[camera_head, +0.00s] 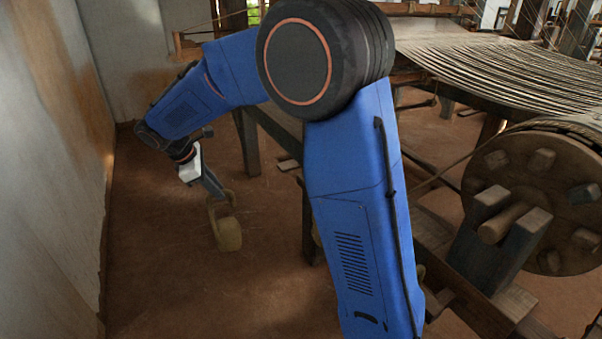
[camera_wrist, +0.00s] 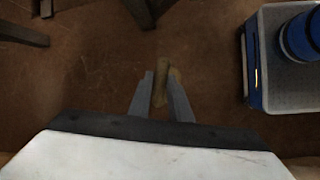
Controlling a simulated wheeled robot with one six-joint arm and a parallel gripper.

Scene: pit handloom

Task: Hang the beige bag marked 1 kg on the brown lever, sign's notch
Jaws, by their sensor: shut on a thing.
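A beige bag (camera_head: 228,235) hangs by its loop below my gripper (camera_head: 216,192) in the head view, clear of the loom frame. In the wrist view the bag (camera_wrist: 161,78) shows as a narrow tan shape between the two fingers of my gripper (camera_wrist: 163,90). My gripper is shut on the bag's loop. No 1 kg mark can be read on the bag. I cannot make out the brown lever or the sign's notch in either view.
The wooden loom with stretched threads (camera_head: 510,65) fills the right, with a large roller wheel (camera_head: 520,180) in front. A loom leg (camera_head: 247,143) stands behind the bag. A wall (camera_head: 50,150) runs along the left. The earthen floor (camera_head: 170,280) around the bag is clear.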

